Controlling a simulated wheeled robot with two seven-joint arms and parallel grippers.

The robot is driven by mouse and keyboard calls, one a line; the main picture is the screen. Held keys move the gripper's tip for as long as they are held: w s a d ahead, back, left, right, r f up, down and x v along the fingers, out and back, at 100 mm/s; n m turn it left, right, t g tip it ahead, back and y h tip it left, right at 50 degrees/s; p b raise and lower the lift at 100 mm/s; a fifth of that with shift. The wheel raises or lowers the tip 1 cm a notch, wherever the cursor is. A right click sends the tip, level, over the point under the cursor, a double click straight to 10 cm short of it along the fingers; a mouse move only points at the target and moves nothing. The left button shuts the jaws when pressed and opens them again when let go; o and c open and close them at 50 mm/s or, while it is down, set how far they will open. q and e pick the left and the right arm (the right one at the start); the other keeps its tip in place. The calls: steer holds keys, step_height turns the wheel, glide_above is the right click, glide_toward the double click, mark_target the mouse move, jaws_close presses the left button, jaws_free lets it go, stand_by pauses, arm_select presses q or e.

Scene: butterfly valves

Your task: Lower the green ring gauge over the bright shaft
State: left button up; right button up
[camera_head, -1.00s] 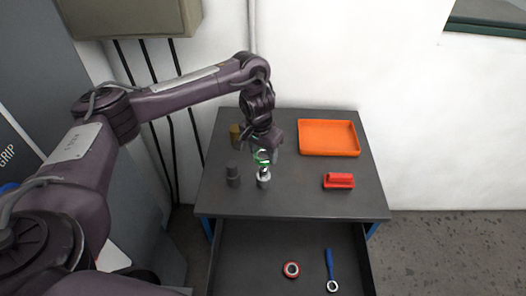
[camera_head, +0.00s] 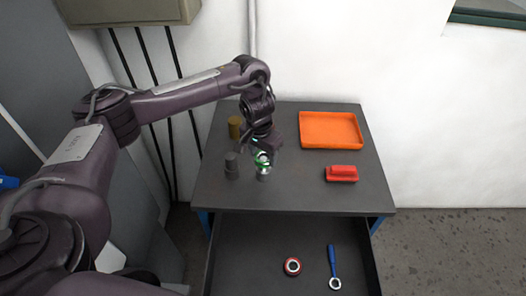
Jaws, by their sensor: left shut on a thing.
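The green ring gauge (camera_head: 260,156) is held by my left gripper (camera_head: 264,150) above the table's left half. The gripper is shut on the ring. The bright shaft (camera_head: 264,172) stands upright right under the ring. The ring appears at the shaft's top, but I cannot tell whether it is around it or just above it. A dark grey shafted piece (camera_head: 232,168) stands just left of the bright one. A brass-coloured piece (camera_head: 235,127) stands farther back. My right gripper does not show.
An orange tray (camera_head: 330,146) lies at the back right of the dark table (camera_head: 300,198). A red block-like thing (camera_head: 341,173) lies in front of it.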

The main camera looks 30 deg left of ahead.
mark_target(263, 159)
arm_select(q)
steer(key=shift+f, duration=0.25)
stand_by(0.4)
steer(key=shift+f, duration=1.3)
steer(key=o, duration=1.3)
steer(key=r, duration=0.5)
steer(key=s+r+p, duration=0.1)
steer(key=r, duration=0.1)
steer(key=shift+r, duration=0.4)
steer(key=shift+f, duration=0.1)
